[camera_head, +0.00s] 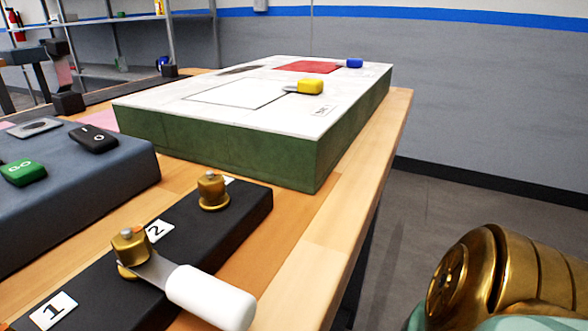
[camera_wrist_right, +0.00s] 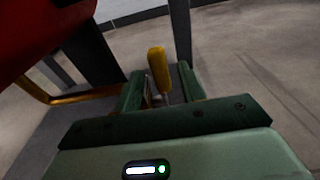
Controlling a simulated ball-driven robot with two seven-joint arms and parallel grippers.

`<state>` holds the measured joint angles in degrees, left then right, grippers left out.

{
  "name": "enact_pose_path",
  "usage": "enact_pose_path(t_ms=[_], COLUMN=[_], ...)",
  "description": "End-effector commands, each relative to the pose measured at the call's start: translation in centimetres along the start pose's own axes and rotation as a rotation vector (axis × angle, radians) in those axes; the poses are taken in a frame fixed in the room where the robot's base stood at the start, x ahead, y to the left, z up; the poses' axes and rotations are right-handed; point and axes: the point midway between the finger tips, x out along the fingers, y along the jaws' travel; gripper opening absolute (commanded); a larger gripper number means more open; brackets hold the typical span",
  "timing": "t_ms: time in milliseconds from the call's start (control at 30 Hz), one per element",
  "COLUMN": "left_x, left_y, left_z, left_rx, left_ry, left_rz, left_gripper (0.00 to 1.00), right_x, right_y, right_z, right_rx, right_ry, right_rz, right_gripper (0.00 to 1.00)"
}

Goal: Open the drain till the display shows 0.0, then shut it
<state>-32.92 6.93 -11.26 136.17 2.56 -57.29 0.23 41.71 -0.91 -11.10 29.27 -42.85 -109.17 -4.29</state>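In the right wrist view, a yellow handle (camera_wrist_right: 158,68) on a thin metal stem stands between the two green fingers of my right gripper (camera_wrist_right: 162,88). The fingers look apart, with a gap beside the handle; I see no firm grip on it. Whether this handle is the drain's, the frames do not tell. No display reading 0.0 or any other number is visible. My right gripper is outside the head view; only a brass part of my right arm shows at lower right. My left gripper is in neither view.
In the head view, a black block (camera_head: 245,205) carries two brass valves labelled 1 and 2; a white-handled lever (camera_head: 210,295) sits on valve 1. Behind stands a green-sided box (camera_head: 225,150) with yellow and blue knobs. A blue-grey box (camera_head: 90,185) is at left. Floor at right is clear.

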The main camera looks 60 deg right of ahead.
Motion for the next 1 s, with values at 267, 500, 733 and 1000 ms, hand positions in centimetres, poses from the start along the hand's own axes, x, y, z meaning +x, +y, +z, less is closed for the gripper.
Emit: enact_pose_path(t_ms=[267, 500, 733, 1000], left_x=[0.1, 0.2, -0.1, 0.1], left_y=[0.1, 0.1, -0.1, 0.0], left_z=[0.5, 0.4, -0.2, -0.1], left_rx=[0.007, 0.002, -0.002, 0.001], left_ry=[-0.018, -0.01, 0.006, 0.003], left_rz=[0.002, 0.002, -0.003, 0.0], left_gripper=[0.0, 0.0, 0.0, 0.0], right_x=[-5.2, -10.2, -11.8, -11.8], right_y=[0.1, 0.1, 0.1, 0.0], right_z=[-0.1, -0.1, 0.0, -0.1], right_rx=[0.0, -0.001, 0.0, 0.001], right_ry=[0.005, 0.004, 0.001, 0.002], right_rz=[0.001, 0.0, 0.001, -0.001], right_gripper=[0.4, 0.4, 0.4, 0.23])
